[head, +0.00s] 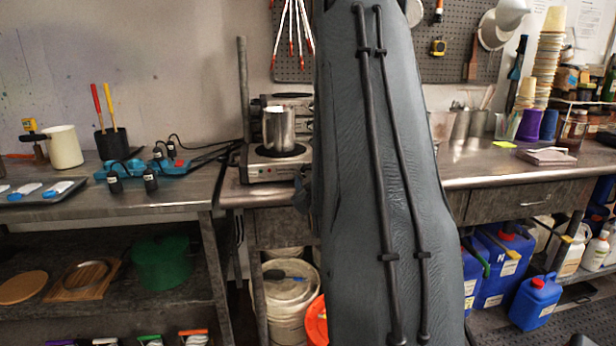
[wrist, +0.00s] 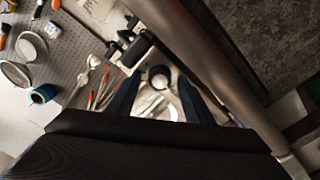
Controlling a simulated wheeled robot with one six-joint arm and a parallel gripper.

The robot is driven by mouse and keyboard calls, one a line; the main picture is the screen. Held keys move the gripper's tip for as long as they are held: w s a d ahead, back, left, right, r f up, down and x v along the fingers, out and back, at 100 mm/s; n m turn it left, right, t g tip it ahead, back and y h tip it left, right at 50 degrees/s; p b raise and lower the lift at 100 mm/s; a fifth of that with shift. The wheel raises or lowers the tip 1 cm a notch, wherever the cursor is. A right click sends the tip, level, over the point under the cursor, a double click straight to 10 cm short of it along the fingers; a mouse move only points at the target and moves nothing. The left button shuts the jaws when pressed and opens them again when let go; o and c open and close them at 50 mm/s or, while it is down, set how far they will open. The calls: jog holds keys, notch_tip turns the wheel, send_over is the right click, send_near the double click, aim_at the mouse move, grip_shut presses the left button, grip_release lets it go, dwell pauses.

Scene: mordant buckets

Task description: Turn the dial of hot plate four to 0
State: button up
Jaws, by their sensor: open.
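In the head view a silver hot plate (head: 268,173) stands on the metal bench, left of my arm. A steel pot (head: 279,130) is on its dark round plate. Its number and any dial setting are too small to read. My arm hides its right side and the bench beyond, so other hot plates may be hidden. My gripper (wrist: 158,80) shows in the wrist view as two dark blue fingers, apart and with nothing held. Beyond the fingers is a small round dark and pale thing I cannot identify. In the head view the gripper is hidden behind my arm.
A pegboard (wrist: 72,57) with hanging tools is at the upper left of the wrist view. A white bucket (head: 290,300) is under the bench. Stacked cups (head: 548,60) stand at the right. Some right bench top is clear.

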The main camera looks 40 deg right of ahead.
jog(key=v, duration=0.7)
jog(key=shift+s+a+b, duration=0.2)
jog(key=shift+s+b, duration=0.1)
jog(key=shift+b, duration=0.1)
